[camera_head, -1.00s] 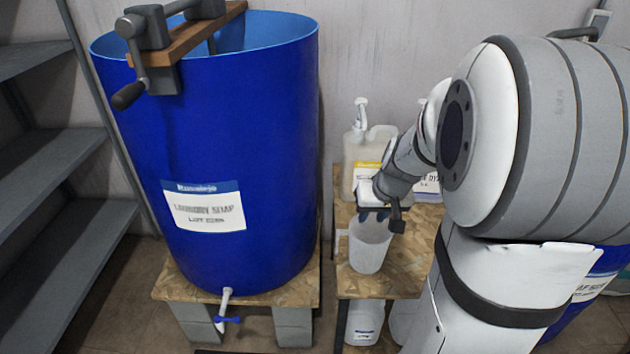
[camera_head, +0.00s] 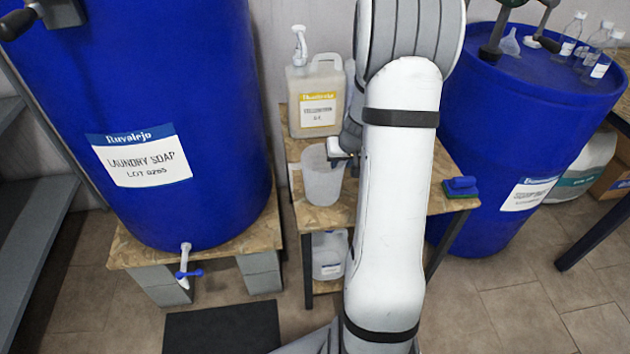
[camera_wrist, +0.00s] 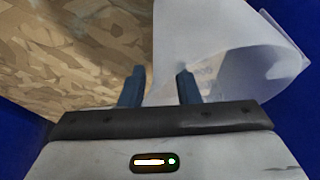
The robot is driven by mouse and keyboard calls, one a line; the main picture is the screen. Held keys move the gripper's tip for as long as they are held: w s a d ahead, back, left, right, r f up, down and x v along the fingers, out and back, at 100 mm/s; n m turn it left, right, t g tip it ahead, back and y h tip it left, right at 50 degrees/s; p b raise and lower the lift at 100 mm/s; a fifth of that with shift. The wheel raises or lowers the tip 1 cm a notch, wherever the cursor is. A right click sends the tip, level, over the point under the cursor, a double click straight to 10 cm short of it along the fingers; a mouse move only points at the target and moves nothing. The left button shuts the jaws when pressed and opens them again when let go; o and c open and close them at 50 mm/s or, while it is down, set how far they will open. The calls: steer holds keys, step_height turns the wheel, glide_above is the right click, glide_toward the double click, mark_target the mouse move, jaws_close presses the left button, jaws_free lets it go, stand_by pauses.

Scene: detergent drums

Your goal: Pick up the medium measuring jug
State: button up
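A translucent white measuring jug (camera_head: 322,182) stands upright on the chipboard top of a small stand, between the two blue drums. It is the only measuring jug I can make out. My gripper (camera_head: 340,158) is at the jug's right side, near its rim, and my arm partly hides it in the head view. In the wrist view my gripper (camera_wrist: 160,85) has its two dark fingers apart. The jug (camera_wrist: 235,45) fills the upper right there, its edge running between the fingers and the right finger overlapping it. I cannot tell whether the fingers touch it.
A pump jerrycan (camera_head: 318,100) stands behind the jug. The left drum (camera_head: 120,60) is close on the left; the right drum (camera_head: 520,110) carries bottles. A blue-green brush or sponge (camera_head: 461,187) lies at the stand's right edge. Another container (camera_head: 329,256) sits on the lower shelf.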

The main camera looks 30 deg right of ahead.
steer(key=shift+f, duration=0.15)
jaws_close()
stand_by(0.4)
